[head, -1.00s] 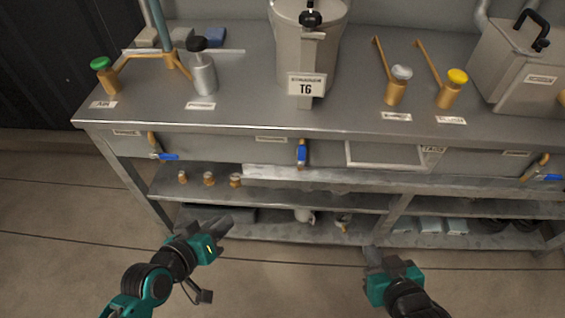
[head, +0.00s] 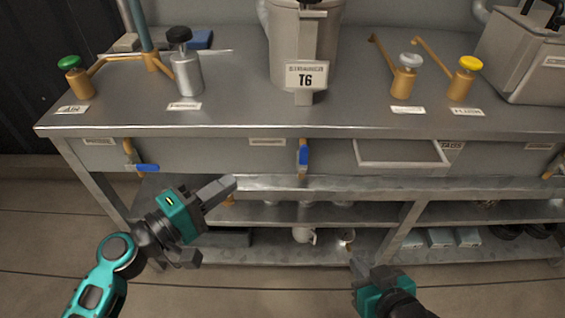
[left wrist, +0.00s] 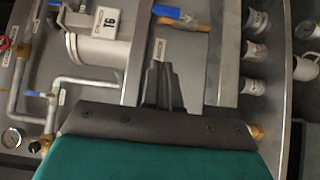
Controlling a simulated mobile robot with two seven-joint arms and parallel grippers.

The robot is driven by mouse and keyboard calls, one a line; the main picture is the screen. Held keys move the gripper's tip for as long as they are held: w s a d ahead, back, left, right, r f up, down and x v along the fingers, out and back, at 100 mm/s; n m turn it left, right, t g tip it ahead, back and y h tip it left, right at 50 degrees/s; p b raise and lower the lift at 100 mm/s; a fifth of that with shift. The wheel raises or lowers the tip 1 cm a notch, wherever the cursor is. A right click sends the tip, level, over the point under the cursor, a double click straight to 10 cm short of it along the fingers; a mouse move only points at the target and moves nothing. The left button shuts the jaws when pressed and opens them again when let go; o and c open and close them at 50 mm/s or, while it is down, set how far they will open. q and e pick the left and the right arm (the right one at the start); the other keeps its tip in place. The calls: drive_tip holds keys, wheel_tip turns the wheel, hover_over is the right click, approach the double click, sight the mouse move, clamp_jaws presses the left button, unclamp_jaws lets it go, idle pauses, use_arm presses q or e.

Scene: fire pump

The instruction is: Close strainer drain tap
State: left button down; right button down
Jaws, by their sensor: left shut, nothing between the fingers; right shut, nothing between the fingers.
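Blue-handled brass taps line the bench front. The middle one (head: 303,158), below the T6 vessel (head: 300,45), has its blue handle upright; I take it as the strainer drain tap, but its label is unreadable. A blue handle (left wrist: 166,12) on a brass body shows at the top of the left wrist view, ahead of my fingers. My left gripper (head: 229,184) is shut and empty, left of and below the middle tap, apart from it. Its fingers also show in the left wrist view (left wrist: 163,80). My right gripper (head: 354,262) is shut and empty, low before the shelves.
Another blue-handled tap (head: 142,167) is at the left, its handle level. Shelves with small fittings lie below the bench top (head: 240,110). Open floor lies in front.

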use_arm(q)
drive_tip(key=p, duration=0.1)
approach(303, 160)
drive_tip(key=w+d+r, duration=0.2)
drive_tip(key=w, duration=0.4)
drive_tip(key=shift+s+d+f, duration=0.2)
drive_tip(key=shift+d+f, duration=0.1)
drive_tip(key=shift+d, duration=0.35)
drive_tip(key=shift+d+r, duration=0.3)
drive_tip(key=shift+d, duration=0.05)
